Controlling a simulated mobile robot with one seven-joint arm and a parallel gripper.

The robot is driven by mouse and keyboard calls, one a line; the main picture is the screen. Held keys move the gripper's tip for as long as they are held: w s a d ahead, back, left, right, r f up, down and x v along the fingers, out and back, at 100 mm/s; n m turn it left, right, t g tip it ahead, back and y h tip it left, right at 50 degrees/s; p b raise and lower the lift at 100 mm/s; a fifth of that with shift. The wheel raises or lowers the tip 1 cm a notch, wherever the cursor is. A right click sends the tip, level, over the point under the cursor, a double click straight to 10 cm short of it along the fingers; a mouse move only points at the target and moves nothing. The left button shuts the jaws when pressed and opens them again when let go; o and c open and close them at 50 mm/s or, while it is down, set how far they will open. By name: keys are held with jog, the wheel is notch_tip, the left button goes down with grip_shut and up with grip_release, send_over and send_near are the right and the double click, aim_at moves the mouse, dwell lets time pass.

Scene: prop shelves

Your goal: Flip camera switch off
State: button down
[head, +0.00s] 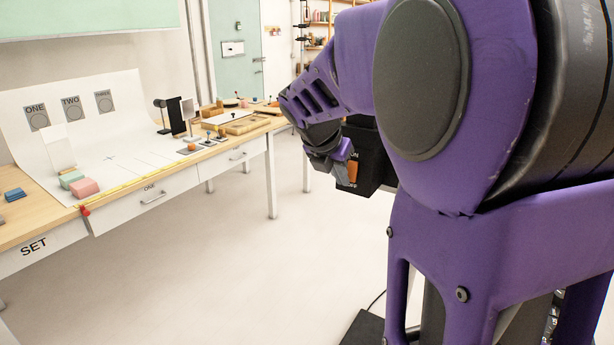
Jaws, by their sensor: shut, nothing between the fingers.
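The camera switch is an orange rocker (352,173) on the face of a black box (371,172). A partly legible ON label shows above the rocker and OFF below it. My gripper (337,168) is at the left side of the box face, right beside the rocker, with its fingers shut and empty. I cannot tell whether the fingertips touch the rocker or which way it is tilted. My purple arm hides the right side of the box and much of what stands behind it.
A long wooden table (22,228) stands at the left, with a white backdrop sheet, coloured blocks (84,187), a black upright device (177,117) and wooden trays. A black base plate (362,328) with a cable lies below the box. The floor between is clear.

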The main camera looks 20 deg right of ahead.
jog(key=shift+s, duration=0.1)
jog(key=b, duration=0.1)
jog(key=f+b, duration=0.1)
jog(key=shift+w+d+t+h+b, duration=0.2)
jog(key=shift+t+h+b, duration=0.1)
jog(key=shift+h+b, duration=0.1)
jog(key=shift+r+p, duration=0.35)
jog(key=shift+p, duration=0.05)
jog(key=shift+r, duration=0.1)
